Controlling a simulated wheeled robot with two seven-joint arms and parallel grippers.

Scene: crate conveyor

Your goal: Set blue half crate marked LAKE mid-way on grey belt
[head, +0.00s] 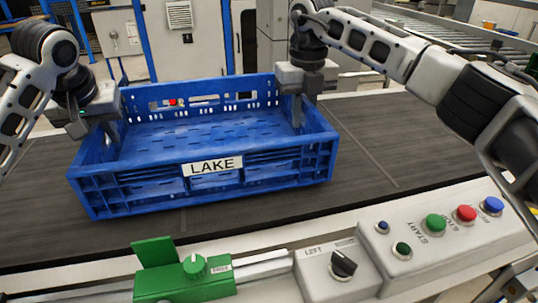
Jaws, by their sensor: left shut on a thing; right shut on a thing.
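The blue half crate (205,178) has a white label reading LAKE on its near wall. It is empty, with slotted walls and floor, and sits over the grey belt (375,140); I cannot tell whether its underside touches the belt. My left gripper (112,135) is shut on the crate's left end wall. My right gripper (298,112) is shut on its right end wall, near the far corner. The fingertips are partly hidden by the crate walls.
A control box with a green START button (436,224), a red button (466,214) and a blue button (493,205) stands at the front right. A black rotary switch (343,264) and a green clamp block (185,275) line the near edge. The belt is bare right of the crate.

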